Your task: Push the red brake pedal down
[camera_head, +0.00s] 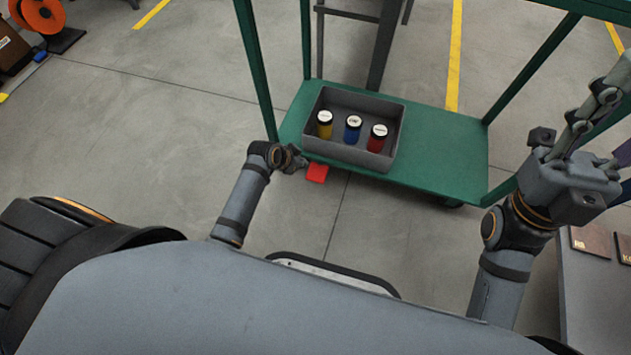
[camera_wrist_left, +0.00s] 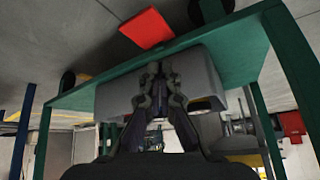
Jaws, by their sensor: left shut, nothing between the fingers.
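The red brake pedal (camera_head: 316,172) sticks out from the front edge of the green cart's lower shelf (camera_head: 440,150). In the left wrist view it is a red plate (camera_wrist_left: 147,28) above the fingertips in the picture. My left gripper (camera_head: 300,161) is just left of the pedal and slightly farther back, by the shelf's front left corner. Its fingers (camera_wrist_left: 155,68) are together and empty in the wrist view. I cannot tell if they touch the pedal. My right gripper (camera_head: 608,88) is raised at the right side, away from the pedal; its jaw state is unclear.
A grey bin (camera_head: 341,153) with yellow, blue and red-bodied cans stands on the lower shelf, right behind the pedal. Green cart posts (camera_head: 254,70) rise near my left arm. A grey table (camera_head: 580,290) is at the right.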

